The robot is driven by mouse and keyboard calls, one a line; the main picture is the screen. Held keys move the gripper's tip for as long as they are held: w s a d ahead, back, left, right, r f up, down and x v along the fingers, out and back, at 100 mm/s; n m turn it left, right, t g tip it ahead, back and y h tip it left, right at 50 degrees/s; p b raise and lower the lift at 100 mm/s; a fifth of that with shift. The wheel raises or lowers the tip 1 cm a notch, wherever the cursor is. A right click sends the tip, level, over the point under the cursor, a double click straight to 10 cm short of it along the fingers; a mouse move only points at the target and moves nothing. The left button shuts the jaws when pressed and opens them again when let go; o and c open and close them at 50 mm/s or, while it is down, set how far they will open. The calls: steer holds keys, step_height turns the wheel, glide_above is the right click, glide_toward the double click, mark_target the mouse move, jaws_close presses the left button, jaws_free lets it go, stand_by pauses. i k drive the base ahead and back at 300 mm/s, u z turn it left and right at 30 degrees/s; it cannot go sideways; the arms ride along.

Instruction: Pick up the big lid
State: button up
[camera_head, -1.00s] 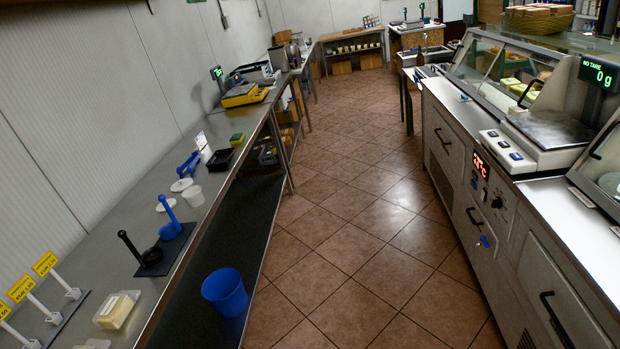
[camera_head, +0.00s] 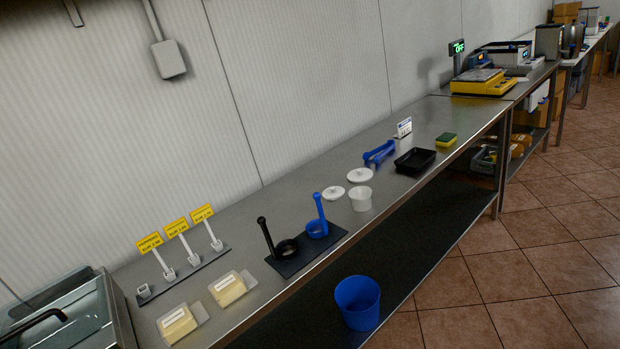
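Two round white lids lie flat on the steel counter (camera_head: 270,213). The big lid (camera_head: 361,174) is the farther one, behind a white tub (camera_head: 360,198). The smaller lid (camera_head: 333,193) lies nearer, to the left of the tub. Blue tongs (camera_head: 379,153) lie just beyond the big lid, and a black tray (camera_head: 415,160) is to its right. My gripper is not in view, so its state does not show.
A black mat (camera_head: 306,248) holds a black and a blue ladle-like tool. Butter packs (camera_head: 228,288) and yellow price signs (camera_head: 176,228) stand at the left. A blue bin (camera_head: 358,302) is below the counter's front edge. Yellow scales (camera_head: 482,82) stand farther back. Tiled floor lies at right.

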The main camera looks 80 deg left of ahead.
mark_target(362, 174)
steer(key=u, duration=0.6)
steer(key=i, duration=1.25)
steer(key=u, duration=0.8)
steer(key=i, duration=2)
steer(key=u, duration=0.25)
